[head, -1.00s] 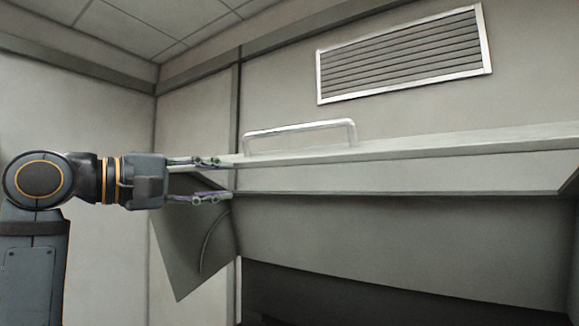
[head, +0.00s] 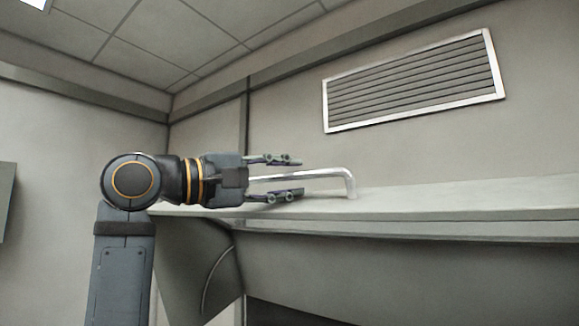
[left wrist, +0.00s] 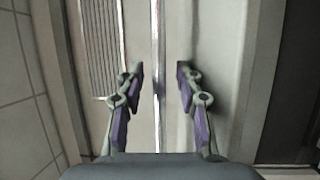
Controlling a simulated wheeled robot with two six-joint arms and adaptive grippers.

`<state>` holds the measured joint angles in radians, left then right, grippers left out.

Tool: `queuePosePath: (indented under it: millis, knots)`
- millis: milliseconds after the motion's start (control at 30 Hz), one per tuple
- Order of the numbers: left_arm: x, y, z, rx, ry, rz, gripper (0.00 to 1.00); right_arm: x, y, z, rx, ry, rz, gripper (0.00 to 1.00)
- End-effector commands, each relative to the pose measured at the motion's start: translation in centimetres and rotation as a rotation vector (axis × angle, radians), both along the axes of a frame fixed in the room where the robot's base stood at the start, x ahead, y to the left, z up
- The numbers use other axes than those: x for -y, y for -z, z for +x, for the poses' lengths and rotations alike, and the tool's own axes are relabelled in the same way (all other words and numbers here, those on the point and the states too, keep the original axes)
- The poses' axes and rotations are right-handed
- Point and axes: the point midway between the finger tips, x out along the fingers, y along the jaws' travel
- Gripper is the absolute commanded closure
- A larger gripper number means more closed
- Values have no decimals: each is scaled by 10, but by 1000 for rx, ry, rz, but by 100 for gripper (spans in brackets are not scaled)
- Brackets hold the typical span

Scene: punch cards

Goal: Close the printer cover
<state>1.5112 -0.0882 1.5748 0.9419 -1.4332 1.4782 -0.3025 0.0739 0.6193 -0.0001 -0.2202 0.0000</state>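The printer cover (head: 480,203) is a grey panel that stands raised above the printer body, its edge running to the right in the head view. A silver bar handle (head: 320,174) sits on its top. My left gripper (head: 292,178) is open, with one finger above and one below the bar in the head view. In the left wrist view the handle (left wrist: 158,40) runs between the open fingers of the left gripper (left wrist: 160,78), with gaps on both sides. The gripper hides the handle's left end in the head view. My right gripper is not in view.
A slatted vent (head: 415,80) is on the back wall above the cover. A dark opening (head: 300,313) shows under the printer's front. A grey panel (head: 6,200) stands at the far left edge. The space above the cover is free.

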Motion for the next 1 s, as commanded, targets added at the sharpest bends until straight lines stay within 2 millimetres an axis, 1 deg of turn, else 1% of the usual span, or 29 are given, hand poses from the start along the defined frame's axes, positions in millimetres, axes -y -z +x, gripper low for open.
queuePosePath:
  millis: [33,100,333,367,600,1000]
  knots:
    - [3,-1,2,0,1,0,64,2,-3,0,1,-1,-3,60]
    - [6,-1,3,0,0,0,64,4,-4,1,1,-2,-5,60]
    - [6,0,4,1,-1,0,64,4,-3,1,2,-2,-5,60]
    - [6,0,4,1,-1,0,67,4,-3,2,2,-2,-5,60]
    - [6,0,4,1,-1,0,100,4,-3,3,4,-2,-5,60]
    - [5,1,4,1,-1,0,100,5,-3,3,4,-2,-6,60]
